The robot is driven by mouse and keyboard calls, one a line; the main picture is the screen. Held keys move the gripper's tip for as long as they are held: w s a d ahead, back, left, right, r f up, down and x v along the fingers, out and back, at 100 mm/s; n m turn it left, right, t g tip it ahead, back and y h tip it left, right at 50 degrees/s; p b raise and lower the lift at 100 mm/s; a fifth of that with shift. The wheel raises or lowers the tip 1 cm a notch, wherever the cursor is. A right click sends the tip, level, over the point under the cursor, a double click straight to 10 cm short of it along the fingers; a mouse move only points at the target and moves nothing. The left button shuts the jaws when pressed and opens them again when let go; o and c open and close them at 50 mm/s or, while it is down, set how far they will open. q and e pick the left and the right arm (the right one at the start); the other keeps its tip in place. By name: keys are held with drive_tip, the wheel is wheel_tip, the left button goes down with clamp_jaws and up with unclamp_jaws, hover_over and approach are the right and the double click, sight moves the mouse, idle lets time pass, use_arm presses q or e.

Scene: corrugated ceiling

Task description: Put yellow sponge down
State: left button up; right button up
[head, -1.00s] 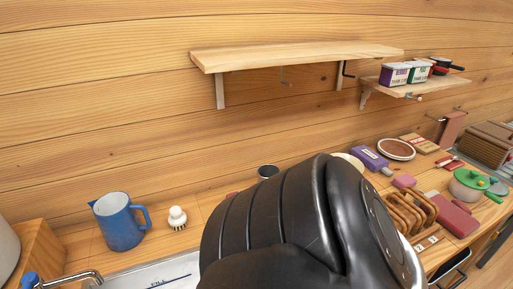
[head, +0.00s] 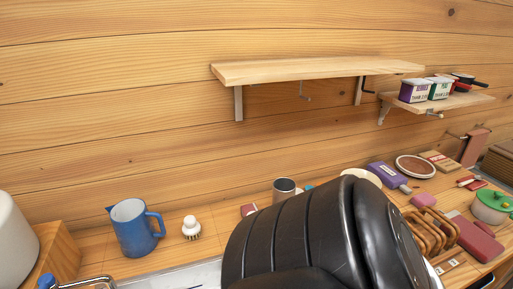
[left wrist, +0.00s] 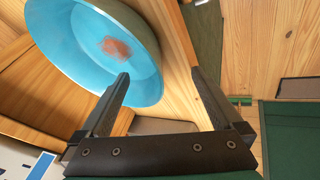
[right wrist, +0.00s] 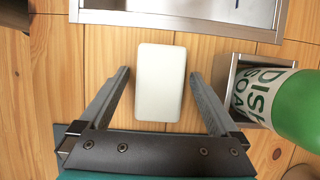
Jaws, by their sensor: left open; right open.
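A pale, whitish rectangular block (right wrist: 160,82) lies flat on the wooden counter in the right wrist view. It looks like a sponge, though no clear yellow shows. My right gripper (right wrist: 159,74) is open, with one finger on each side of the block and visible gaps between. My left gripper (left wrist: 160,73) is open and empty, with a blue bowl (left wrist: 75,45) beyond its fingers. Neither gripper shows in the head view, where my black arm part covers the lower middle.
A green dish soap bottle (right wrist: 292,105) stands in a metal holder (right wrist: 228,72) right of the block. A metal sink edge (right wrist: 170,20) runs above it. The head view shows a blue pitcher (head: 131,228), a white brush (head: 191,228), a mug (head: 284,190) and a wooden rack (head: 430,232).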

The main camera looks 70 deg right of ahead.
drive_tip(key=v, duration=1.2)
drive_tip(key=shift+o, duration=0.2)
drive_tip(key=x, duration=0.6)
drive_tip(key=shift+w+d+f, duration=0.1)
drive_tip(key=shift+d+f, duration=0.2)
drive_tip(key=shift+f, duration=0.1)
drive_tip(key=x, duration=0.2)
drive_tip(key=a+x, duration=0.1)
drive_tip(key=x, duration=0.2)
drive_tip(key=shift+d+r, duration=0.1)
drive_tip(key=shift+r, duration=0.05)
drive_tip(key=shift+f, duration=0.2)
drive_tip(key=shift+f, duration=0.2)
